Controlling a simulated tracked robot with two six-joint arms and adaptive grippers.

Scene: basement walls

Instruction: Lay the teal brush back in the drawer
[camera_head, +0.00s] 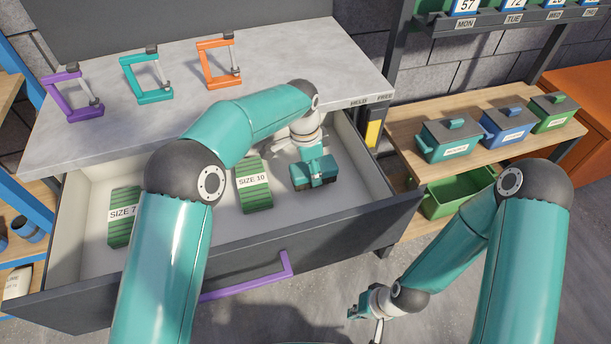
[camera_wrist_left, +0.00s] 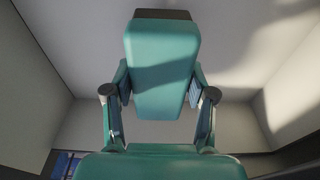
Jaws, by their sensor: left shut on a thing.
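The drawer (camera_head: 222,226) is pulled open below the grey worktop. The teal brush (camera_head: 329,167) is inside the drawer's walls at the right, its dark edge showing beneath. My left gripper (camera_head: 316,176) reaches down from above and is shut on it. In the left wrist view the brush (camera_wrist_left: 162,70) sits between the two fingers (camera_wrist_left: 160,95), with pale drawer walls around it. I cannot tell whether the brush touches the drawer floor. My right gripper (camera_head: 366,314) hangs low over the floor, in front of the drawer's right side; its fingers are too small to judge.
Green stacks marked SIZE 7 (camera_head: 123,225) and SIZE 10 (camera_head: 254,188) lie left of the brush. Purple (camera_head: 62,98), teal (camera_head: 150,94) and orange (camera_head: 212,80) clamps stand on the worktop (camera_head: 300,55). A shelf (camera_head: 400,122) with lidded boxes and a green bin (camera_head: 450,196) is right.

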